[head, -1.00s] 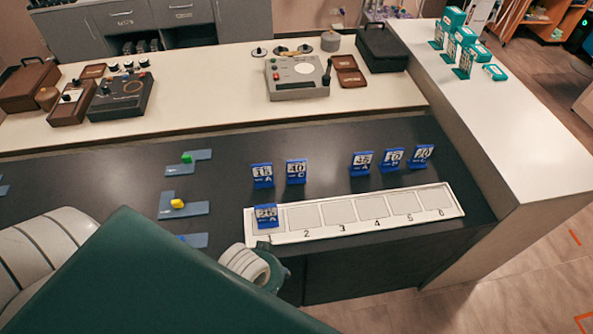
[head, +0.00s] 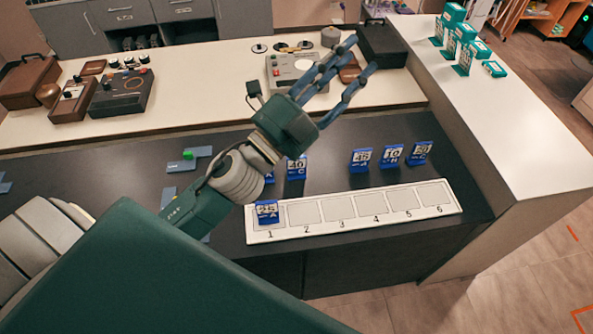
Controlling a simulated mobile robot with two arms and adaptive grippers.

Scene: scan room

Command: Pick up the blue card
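Several blue cards with white number faces stand upright on the dark counter behind the white numbered strip (head: 354,215): one reading 40 C (head: 297,168), then a group of three (head: 361,160), (head: 392,155), (head: 421,152) to the right. Another blue card (head: 270,178) is almost hidden behind my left wrist. One more blue card (head: 267,212) stands in slot 1; slots 2 to 6 are empty. My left gripper (head: 362,54) is raised over the counter, with its fingers apart and nothing between them, pointing up and right. My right gripper is out of view.
A grey device (head: 288,68) and a dark case (head: 383,46) stand on the pale rear counter (head: 200,112). Teal boxes (head: 464,55) stand on the white right counter (head: 500,130).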

